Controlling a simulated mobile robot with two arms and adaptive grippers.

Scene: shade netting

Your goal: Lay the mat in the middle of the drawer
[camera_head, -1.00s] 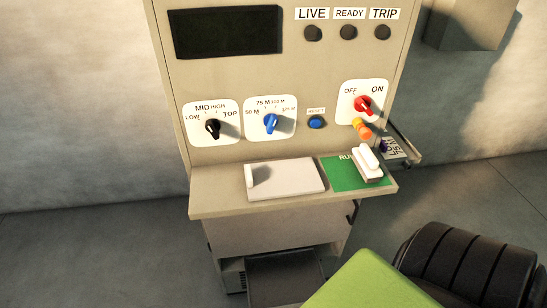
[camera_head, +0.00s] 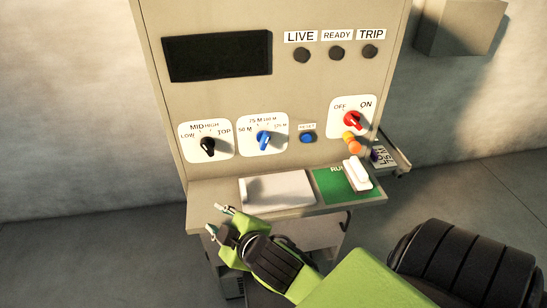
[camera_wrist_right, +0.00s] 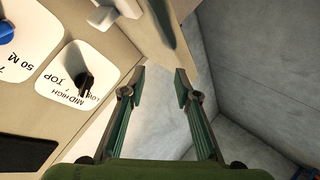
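On the shelf of the grey console lies a pale flat plate (camera_head: 280,189), and beside it a green mat-like panel (camera_head: 330,183) marked "RUN" with a white block (camera_head: 357,174) on it. I cannot tell which of these, if any, is the mat. No drawer shows clearly; the space under the shelf (camera_head: 318,231) is partly hidden by my arm. My right gripper (camera_head: 217,220) is in front of the shelf's left end, fingers apart and empty. In the right wrist view my right gripper (camera_wrist_right: 157,82) is open beside the shelf edge (camera_wrist_right: 158,35). My left gripper is not seen.
Above the shelf are a black knob (camera_head: 207,147), a blue knob (camera_head: 263,139), a blue button (camera_head: 307,138) and a red switch (camera_head: 352,120). A small side bracket (camera_head: 387,158) juts out at right. The floor (camera_head: 90,262) at left is clear.

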